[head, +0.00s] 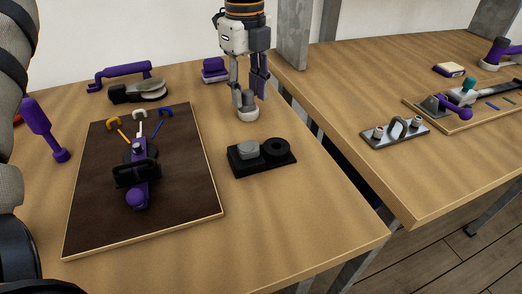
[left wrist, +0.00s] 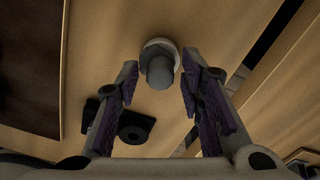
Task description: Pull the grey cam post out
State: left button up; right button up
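The grey cam post (head: 246,98) stands upright in a pale round base (head: 248,115) on the table's far right part. In the left wrist view, the post (left wrist: 160,72) shows between the two fingers, with clear space on both sides. My left gripper (head: 249,92) points down over the post, its purple-padded fingers spread apart on either side of it. It is open and I see no finger touching the post. In the left wrist view, the open gripper (left wrist: 160,100) holds nothing. My right gripper is not in view.
A black block with a grey cap and ring (head: 262,158) sits nearer, in front of the post. A dark board (head: 90,200) with a purple lever and small hooks lies left. Purple blocks (head: 214,70) stand behind. A gap separates the second table (head: 430,180).

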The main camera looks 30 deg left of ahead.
pick_arm(q)
jog(key=shift+c, duration=0.6)
grip_shut()
jog(key=shift+r, duration=0.4)
jog(key=shift+r, duration=2.55)
